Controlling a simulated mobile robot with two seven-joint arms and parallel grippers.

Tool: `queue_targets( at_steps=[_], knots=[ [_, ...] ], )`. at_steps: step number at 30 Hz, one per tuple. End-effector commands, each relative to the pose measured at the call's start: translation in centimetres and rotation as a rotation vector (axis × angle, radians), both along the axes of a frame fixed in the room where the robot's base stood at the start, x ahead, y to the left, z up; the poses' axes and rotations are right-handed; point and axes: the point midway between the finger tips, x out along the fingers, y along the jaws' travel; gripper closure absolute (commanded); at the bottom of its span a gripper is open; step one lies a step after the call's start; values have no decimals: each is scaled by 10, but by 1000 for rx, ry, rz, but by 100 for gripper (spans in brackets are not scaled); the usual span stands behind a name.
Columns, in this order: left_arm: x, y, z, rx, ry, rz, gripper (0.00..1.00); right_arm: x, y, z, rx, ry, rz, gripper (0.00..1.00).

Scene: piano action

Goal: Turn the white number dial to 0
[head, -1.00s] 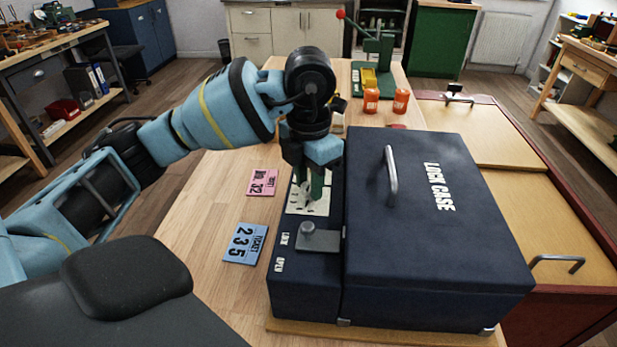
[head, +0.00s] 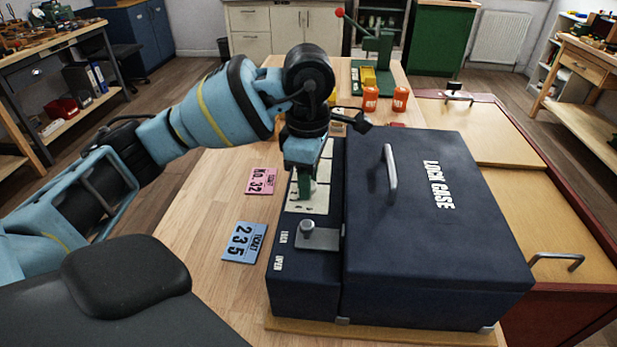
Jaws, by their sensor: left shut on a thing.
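The dark blue lock case (head: 440,255) stands on the wooden table, with a control strip along its left side. A white panel (head: 325,175) with dark marks lies on that strip. My left gripper (head: 304,196) points down onto this panel and is shut on the white number dial, which its fingers and wrist mostly hide. I cannot read the dial's number. A grey latch plate with a round knob (head: 307,229) sits in front of the panel, near small LOCK and OPEN labels. My right gripper is not in view.
A blue ticket marked 235 (head: 244,243) and a pink ticket marked 32 (head: 261,181) lie left of the case. Orange containers (head: 370,98) and a green press (head: 375,48) stand at the back. The case's lid handle (head: 390,175) sticks up.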

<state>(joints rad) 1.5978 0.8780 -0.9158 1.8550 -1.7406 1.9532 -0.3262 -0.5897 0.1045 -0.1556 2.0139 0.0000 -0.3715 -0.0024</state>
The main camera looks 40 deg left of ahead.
Motion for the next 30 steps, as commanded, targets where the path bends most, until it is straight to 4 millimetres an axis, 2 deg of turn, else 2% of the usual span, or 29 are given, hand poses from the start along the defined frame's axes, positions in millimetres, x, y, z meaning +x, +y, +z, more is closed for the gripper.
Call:
queue_targets(
  at_steps=[30],
  knots=[
    [0, 0, -3, 1, 4, -967, 93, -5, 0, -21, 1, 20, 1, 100]
  ],
)
